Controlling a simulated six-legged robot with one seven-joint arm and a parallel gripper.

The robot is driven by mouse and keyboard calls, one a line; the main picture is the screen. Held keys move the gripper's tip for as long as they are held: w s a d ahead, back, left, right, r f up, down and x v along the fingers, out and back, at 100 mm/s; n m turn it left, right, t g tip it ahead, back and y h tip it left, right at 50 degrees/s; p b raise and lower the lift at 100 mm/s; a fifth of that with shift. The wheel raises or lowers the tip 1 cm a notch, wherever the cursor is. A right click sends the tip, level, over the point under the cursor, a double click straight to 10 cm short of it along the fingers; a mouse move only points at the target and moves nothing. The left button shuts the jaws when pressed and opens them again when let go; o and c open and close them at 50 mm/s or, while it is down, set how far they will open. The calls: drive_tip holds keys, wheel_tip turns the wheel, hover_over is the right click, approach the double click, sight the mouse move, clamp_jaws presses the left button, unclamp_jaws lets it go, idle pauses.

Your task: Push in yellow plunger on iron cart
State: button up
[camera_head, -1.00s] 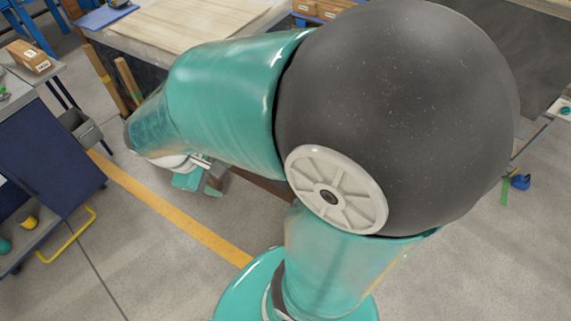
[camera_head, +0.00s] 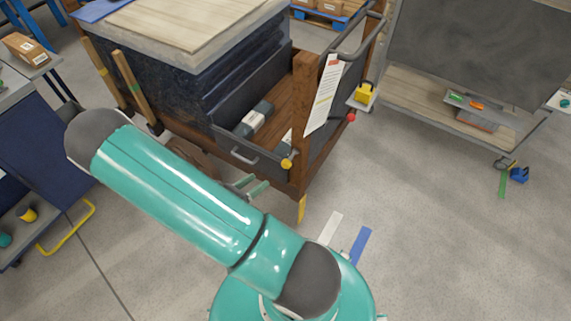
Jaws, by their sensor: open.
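A round yellow knob (camera_head: 287,163) shows at the front corner of a wood-framed cart (camera_head: 302,120), beside an open dark drawer. A second yellow piece, a block (camera_head: 365,93), sits on a small pale plate by the left end of a grey metal cart (camera_head: 465,118). I cannot tell which yellow piece is the plunger, or whether it is in or out. My gripper (camera_head: 251,187) shows partly beyond my teal forearm, open, with two green fingers left of and below the yellow knob, apart from it. My forearm hides the rest of it.
A red knob (camera_head: 351,117) is on the wood cart's right side, by a hanging paper tag (camera_head: 324,92). A blue cabinet (camera_head: 35,150) stands left. Floor at lower right is mostly clear.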

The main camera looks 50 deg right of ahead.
sight(284, 166)
wheel_tip(284, 166, down, 7)
drive_tip(key=s+d+n+t+h, duration=0.1)
drive_tip(key=s+d+n+t, duration=0.1)
drive_tip(key=n+t, duration=0.35)
drive_tip(key=shift+n+g, duration=0.65)
drive_tip(key=d, duration=0.4)
drive_tip(key=w+d, duration=0.1)
drive_tip(key=d, duration=0.8)
drive_tip(key=shift+w+d+f, duration=0.1)
drive_tip(key=shift+w+d, duration=0.15)
